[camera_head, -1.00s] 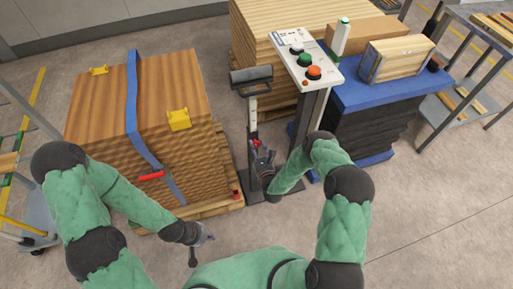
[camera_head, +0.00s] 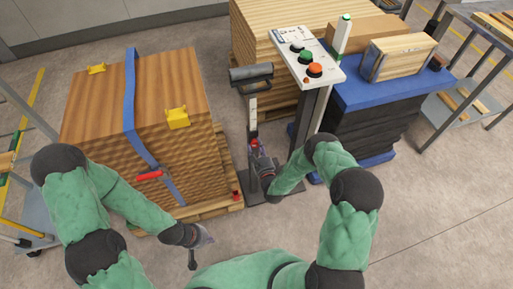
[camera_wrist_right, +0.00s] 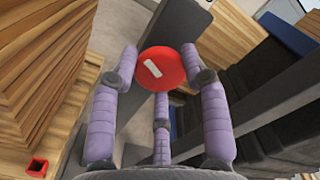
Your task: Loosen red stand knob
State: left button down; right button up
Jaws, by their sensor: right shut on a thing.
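The red stand knob (camera_wrist_right: 162,68) is a round red disc with a white mark, seen face-on in the right wrist view. My right gripper (camera_wrist_right: 160,78) is shut on it, with purple-grey fingers at its left and right sides and a third finger below. In the head view, my right gripper (camera_head: 262,158) is at the upright post of the stand (camera_head: 253,105), which carries a dark roller (camera_head: 250,74) on top; the knob is largely hidden there. My left gripper (camera_head: 203,238) hangs low in front of the strapped wood stack, away from the stand; its fingers are too small to read.
A strapped wood stack (camera_head: 185,90) on a pallet stands left of the stand. A control panel (camera_head: 306,52) with buttons rises just right of it. Bare floor (camera_head: 430,190) lies at the lower right.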

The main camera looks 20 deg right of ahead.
jog(key=n, duration=0.4)
jog(key=shift+n+b, duration=0.3)
jog(key=shift+b, duration=0.1)
jog(key=shift+n, duration=1.9)
jog(key=o, duration=1.2)
jog(key=shift+c, duration=0.2)
jog(key=s, duration=1.2)
jog(key=shift+d, duration=0.15)
